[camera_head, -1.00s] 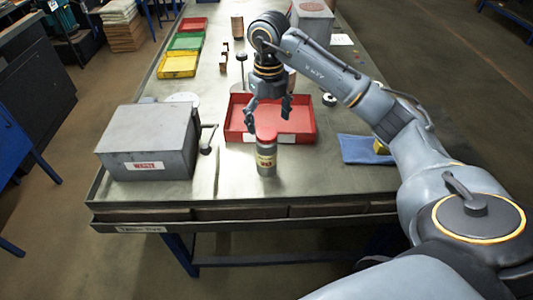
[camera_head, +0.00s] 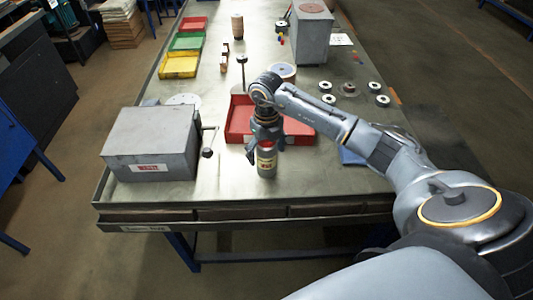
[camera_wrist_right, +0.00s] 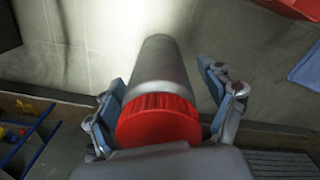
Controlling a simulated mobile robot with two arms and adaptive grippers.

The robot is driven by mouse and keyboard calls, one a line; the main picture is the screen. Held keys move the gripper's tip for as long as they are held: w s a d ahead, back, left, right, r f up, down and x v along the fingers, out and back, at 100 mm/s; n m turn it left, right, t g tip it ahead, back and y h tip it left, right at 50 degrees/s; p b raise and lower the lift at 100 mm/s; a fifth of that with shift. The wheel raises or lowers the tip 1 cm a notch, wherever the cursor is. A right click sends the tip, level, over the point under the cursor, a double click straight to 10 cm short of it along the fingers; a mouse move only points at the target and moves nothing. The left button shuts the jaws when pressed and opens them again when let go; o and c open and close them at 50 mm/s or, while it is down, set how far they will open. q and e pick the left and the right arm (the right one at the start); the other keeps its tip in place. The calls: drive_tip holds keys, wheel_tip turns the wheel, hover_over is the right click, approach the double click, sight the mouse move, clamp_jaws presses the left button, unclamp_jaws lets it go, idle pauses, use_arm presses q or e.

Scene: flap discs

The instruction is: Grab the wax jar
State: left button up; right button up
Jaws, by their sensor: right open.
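The wax jar (camera_head: 267,164) is a grey cylinder with a red lid and a pale label. It stands upright near the table's front edge, in front of the red tray. In the right wrist view the jar (camera_wrist_right: 162,85) shows its ribbed red lid close below the camera. My right gripper (camera_head: 266,145) is over the jar's top, pointing down. In the wrist view its open fingers (camera_wrist_right: 165,105) stand on both sides of the lid, with a visible gap on the right side. My left gripper is not in view.
A red tray (camera_head: 237,117) lies just behind the jar. A grey waste box (camera_head: 150,135) with a side handle stands to the left. A blue cloth (camera_head: 350,156) lies to the right, partly behind my arm. Flap discs (camera_head: 376,87) lie farther back.

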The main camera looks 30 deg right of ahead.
drive_tip(key=c, duration=1.6)
drive_tip(key=shift+w, duration=0.1)
